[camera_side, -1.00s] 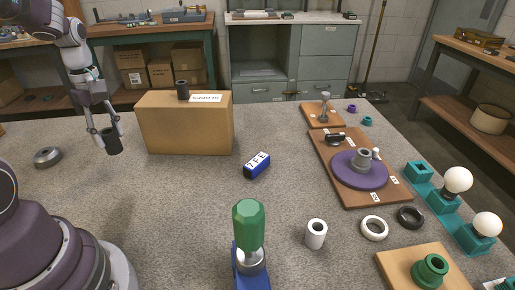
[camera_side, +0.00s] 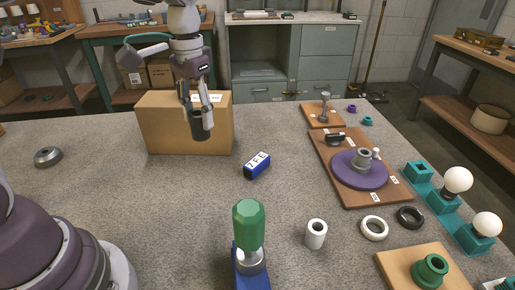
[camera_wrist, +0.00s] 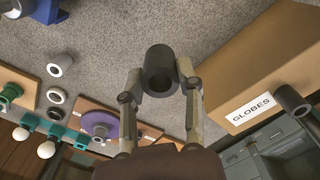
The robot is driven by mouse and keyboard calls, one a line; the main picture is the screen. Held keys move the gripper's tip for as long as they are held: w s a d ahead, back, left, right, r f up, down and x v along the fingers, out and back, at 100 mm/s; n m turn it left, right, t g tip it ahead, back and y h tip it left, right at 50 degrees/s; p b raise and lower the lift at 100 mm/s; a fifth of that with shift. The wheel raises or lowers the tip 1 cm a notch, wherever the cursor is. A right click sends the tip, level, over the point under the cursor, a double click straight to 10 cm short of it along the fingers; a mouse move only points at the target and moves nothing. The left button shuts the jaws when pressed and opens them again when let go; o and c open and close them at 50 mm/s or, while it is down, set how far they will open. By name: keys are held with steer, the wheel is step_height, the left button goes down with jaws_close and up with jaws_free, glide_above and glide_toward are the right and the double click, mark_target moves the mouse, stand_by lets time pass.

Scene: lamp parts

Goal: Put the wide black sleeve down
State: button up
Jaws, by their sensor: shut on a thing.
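My gripper (camera_side: 198,113) is shut on the wide black sleeve (camera_side: 200,131) and holds it upright in front of the cardboard box. In the wrist view the sleeve (camera_wrist: 159,72) sits between the two fingertips (camera_wrist: 160,90), its open bore showing. In the side view the sleeve overlaps the box's front face; I cannot tell how far its bottom is from the table.
The cardboard box (camera_side: 160,125) has a GLOBES label in the wrist view. A narrower black tube (camera_wrist: 291,100) stands on it. A blue block (camera_side: 257,165) lies to the right. Grey table (camera_side: 110,190) is clear at the front left.

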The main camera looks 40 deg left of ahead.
steer(key=s+a+f+n, duration=0.3)
steer(key=s+a+n, duration=0.2)
steer(key=a+n, duration=0.4)
steer(key=s+a+f+n, duration=0.2)
steer(key=s+a+n, duration=0.5)
steer(key=n, duration=0.4)
steer(key=f, duration=0.3)
steer(key=w+f, duration=0.1)
steer(key=f, duration=0.5)
steer(key=shift+w+a+f, duration=0.15)
steer(key=shift+a+f, duration=0.2)
steer(key=shift+a, duration=0.05)
steer(key=shift+f, duration=0.15)
steer(key=o, duration=1)
